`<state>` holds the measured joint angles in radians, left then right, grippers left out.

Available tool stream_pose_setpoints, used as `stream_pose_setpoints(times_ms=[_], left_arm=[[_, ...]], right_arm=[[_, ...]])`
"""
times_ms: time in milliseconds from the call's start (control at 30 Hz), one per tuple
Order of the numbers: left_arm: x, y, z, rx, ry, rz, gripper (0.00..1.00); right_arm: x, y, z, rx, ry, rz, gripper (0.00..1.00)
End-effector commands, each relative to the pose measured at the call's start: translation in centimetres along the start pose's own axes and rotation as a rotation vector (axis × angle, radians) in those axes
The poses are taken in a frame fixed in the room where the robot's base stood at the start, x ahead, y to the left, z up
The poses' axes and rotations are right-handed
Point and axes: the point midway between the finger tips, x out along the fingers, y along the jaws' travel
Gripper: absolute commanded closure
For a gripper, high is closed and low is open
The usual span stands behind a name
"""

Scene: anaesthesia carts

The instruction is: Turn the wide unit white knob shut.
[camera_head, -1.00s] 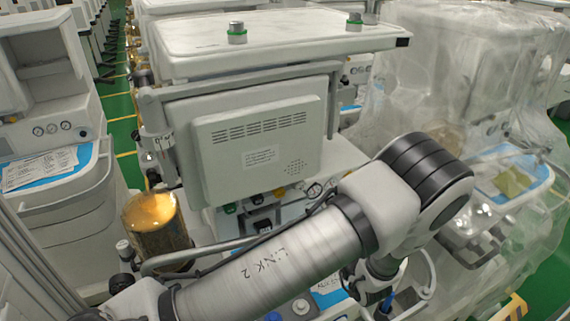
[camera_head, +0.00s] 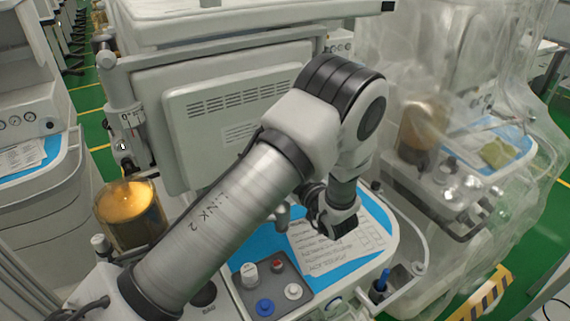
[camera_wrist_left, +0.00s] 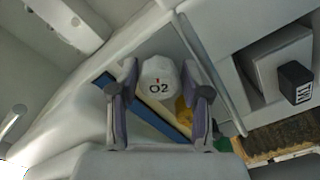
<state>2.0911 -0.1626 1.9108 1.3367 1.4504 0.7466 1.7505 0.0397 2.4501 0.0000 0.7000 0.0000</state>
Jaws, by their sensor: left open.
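In the left wrist view a white knob (camera_wrist_left: 158,90) marked O2 stands close ahead, centred between my fingers. My left gripper (camera_wrist_left: 159,68) is open, with one dark finger on each side of the knob. I cannot tell whether either finger touches it. In the head view my left arm crosses in front of the wide unit, and the dark gripper end (camera_head: 338,218) hangs over its worktop. My arm covers part of the unit's front there, and I cannot make out the O2 knob. My right gripper is not in view.
A yellow knob (camera_wrist_left: 183,110) sits close beside the white one. In the head view the worktop has a panel with a blue knob (camera_head: 265,307) and white knobs, and a printed sheet (camera_head: 322,250). An amber canister (camera_head: 130,213) stands left; a plastic-wrapped unit (camera_head: 455,165) stands right.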

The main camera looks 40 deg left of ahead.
Motion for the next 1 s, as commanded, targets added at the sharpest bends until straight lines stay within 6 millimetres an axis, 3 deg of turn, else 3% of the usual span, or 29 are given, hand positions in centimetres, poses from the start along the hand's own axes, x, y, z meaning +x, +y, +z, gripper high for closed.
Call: stream_pose_setpoints(times_ms=[167, 233, 300, 333, 667, 1000], left_arm=[[0.03, -0.02, 0.05, 0.0, 0.0, 0.001, 0.53], [0.02, -0.03, 0.06, 0.0, 0.0, 0.001, 0.7], [0.02, -0.02, 0.06, 0.0, 0.0, 0.001, 0.95], [0.02, -0.02, 0.06, 0.0, 0.0, 0.001, 0.98], [0.02, 0.01, 0.05, 0.025, 0.0, 0.001, 0.98], [0.02, 0.02, 0.03, 0.205, 0.001, 0.001, 0.98]], right_arm=[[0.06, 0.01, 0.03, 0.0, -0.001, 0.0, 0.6], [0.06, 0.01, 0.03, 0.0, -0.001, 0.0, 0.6], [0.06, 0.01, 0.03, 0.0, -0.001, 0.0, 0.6], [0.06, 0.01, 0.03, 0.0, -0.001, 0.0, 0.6], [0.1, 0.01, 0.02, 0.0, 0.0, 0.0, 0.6], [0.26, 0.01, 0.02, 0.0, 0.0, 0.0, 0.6]])
